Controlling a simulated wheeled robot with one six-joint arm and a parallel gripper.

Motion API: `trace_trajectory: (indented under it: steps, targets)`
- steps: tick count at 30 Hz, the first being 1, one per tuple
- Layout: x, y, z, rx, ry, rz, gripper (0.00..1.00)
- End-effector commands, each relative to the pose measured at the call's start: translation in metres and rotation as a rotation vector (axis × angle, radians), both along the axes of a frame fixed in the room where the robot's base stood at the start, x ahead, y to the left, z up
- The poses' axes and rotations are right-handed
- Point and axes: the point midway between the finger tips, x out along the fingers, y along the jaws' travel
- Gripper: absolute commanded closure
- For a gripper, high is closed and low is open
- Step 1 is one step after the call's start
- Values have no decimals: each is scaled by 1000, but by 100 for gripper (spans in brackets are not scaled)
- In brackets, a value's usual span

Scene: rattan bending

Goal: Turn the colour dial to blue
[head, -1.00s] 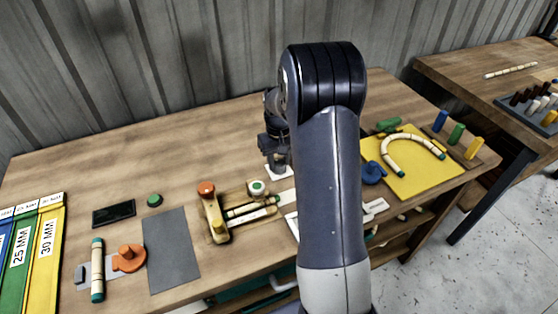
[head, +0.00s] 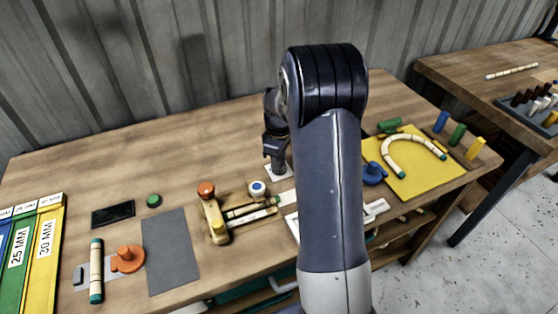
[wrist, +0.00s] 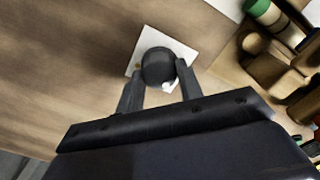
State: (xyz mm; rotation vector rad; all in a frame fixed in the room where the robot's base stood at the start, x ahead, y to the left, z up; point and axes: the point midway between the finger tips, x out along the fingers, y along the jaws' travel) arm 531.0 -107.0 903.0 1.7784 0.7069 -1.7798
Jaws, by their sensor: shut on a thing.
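The colour dial is a dark round knob (wrist: 158,64) on a white square plate (wrist: 188,52). My gripper (wrist: 158,76) is shut on the knob, one finger on each side of it. A white pointer shows at the knob's near edge, and a small orange mark is on the plate to its left. In the head view my gripper (head: 276,162) points down at the white plate (head: 270,179), and the knob is mostly hidden there. A white round piece with a blue top (head: 257,187) sits just left of the plate, by the wooden jig (head: 215,222).
An orange knob (head: 206,190) stands on the jig. A grey mat (head: 170,250) lies left. The table behind the jig is clear.

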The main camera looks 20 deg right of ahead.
Motion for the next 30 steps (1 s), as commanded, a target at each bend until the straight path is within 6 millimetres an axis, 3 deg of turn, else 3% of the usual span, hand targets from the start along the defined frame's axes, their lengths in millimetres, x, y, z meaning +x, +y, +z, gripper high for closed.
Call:
trace_trajectory:
  steps: [18, 19, 26, 30]
  targets:
    - [1, 0, 1, -1, -5, 41, 88]
    - [1, 0, 1, -1, -5, 41, 63]
    - [1, 0, 1, 0, -3, 41, 44]
    - [0, 0, 0, 0, -1, 41, 43]
